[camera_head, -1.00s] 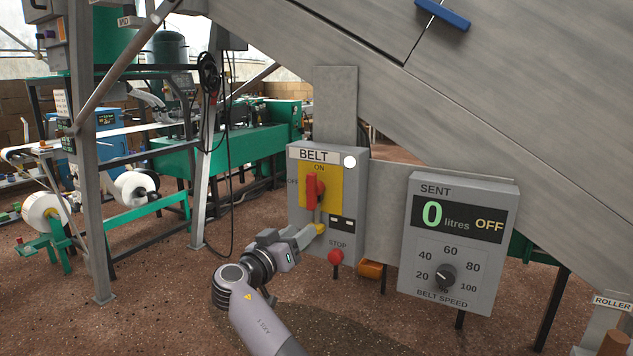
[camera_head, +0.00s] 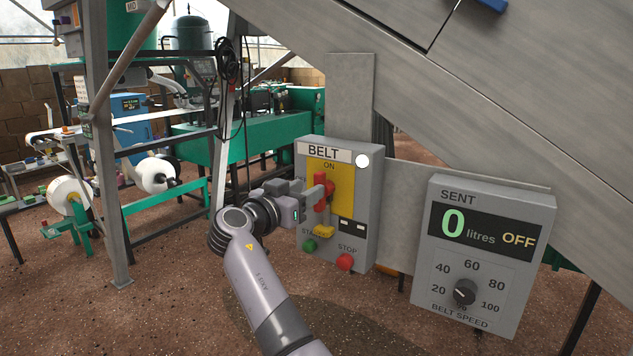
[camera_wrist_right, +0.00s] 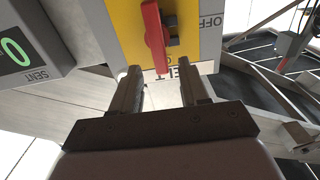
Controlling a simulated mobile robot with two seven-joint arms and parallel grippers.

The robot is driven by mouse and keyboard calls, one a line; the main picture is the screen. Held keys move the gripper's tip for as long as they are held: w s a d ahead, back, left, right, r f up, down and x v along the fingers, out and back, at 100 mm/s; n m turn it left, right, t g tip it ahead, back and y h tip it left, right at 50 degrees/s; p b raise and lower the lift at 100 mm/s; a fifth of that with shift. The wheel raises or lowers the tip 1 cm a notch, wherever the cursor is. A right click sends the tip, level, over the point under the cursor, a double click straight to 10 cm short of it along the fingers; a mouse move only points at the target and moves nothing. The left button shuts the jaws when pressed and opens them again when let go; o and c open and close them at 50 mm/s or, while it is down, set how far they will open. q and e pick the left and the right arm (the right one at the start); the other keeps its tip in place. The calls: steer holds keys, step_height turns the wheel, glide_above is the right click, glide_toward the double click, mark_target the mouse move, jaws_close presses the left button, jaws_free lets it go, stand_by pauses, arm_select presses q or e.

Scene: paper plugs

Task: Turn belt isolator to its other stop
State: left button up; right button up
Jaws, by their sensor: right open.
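The belt isolator's red handle (camera_head: 321,187) stands upright on a yellow plate (camera_head: 344,203) on the grey BELT box (camera_head: 362,240), its top end toward the ON label. It also shows in the wrist view (camera_wrist_right: 153,38), where the OFF label lies to the right of the handle. My right gripper (camera_head: 312,192) is at the left front of the handle and partly covers it in the head view. In the wrist view its two fingers (camera_wrist_right: 162,88) are apart, with the handle's end just ahead of the gap between them. I cannot tell whether they touch it. My left gripper is not in view.
Below the handle are a yellow tab (camera_head: 324,231), a green START button (camera_head: 309,246) and a red STOP button (camera_head: 345,262). A white round lamp (camera_head: 362,161) sits top right. The SENT panel (camera_head: 482,255) at right reads 0 litres, OFF. Sloping grey metal (camera_head: 480,110) overhangs.

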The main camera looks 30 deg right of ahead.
mark_target(316, 184)
steer(key=shift+p+x, duration=0.45)
steer(key=shift+x, duration=1.7)
jaws_close()
